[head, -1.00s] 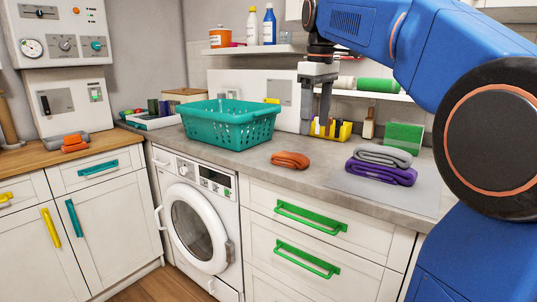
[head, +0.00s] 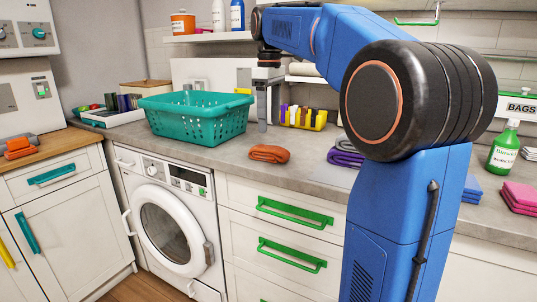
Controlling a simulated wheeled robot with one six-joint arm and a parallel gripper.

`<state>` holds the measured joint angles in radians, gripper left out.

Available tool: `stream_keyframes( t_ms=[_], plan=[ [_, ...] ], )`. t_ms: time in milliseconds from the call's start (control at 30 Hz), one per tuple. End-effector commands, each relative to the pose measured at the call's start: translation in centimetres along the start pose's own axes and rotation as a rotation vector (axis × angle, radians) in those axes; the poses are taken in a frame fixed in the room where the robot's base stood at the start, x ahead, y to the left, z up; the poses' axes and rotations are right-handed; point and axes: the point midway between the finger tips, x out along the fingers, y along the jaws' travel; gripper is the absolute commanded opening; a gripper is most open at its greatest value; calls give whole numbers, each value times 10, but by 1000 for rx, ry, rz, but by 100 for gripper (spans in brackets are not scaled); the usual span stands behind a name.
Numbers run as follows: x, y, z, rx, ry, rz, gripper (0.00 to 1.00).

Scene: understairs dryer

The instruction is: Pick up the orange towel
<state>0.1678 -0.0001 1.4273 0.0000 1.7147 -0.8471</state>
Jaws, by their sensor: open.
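An orange towel (head: 269,153), folded small, lies on the grey counter in front of the green basket. My gripper (head: 262,126) points down above the counter, just behind the towel and to the right of the basket. Its two fingers are apart with nothing between them. Another folded orange cloth (head: 19,147) lies with a grey one on the wooden worktop at the far left.
The green basket (head: 196,127) stands left of the gripper. A yellow rack (head: 304,118) is behind. Folded grey and purple towels (head: 345,155) are partly hidden by my arm. A green bottle (head: 504,146) and pink cloths (head: 520,196) are at right.

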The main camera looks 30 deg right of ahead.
Motion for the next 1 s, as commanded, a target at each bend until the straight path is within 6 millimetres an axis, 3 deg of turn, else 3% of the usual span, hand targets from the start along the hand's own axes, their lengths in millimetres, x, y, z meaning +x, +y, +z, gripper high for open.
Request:
stream_keyframes(
  t_ms=[100,433,700,1000],
  plan=[
    [18,-1,1,0,-1,-2,66],
    [40,0,0,0,0,0,66],
    [76,2,-2,0,-1,-1,66],
    [86,2,-2,0,0,1,66]
  ],
)
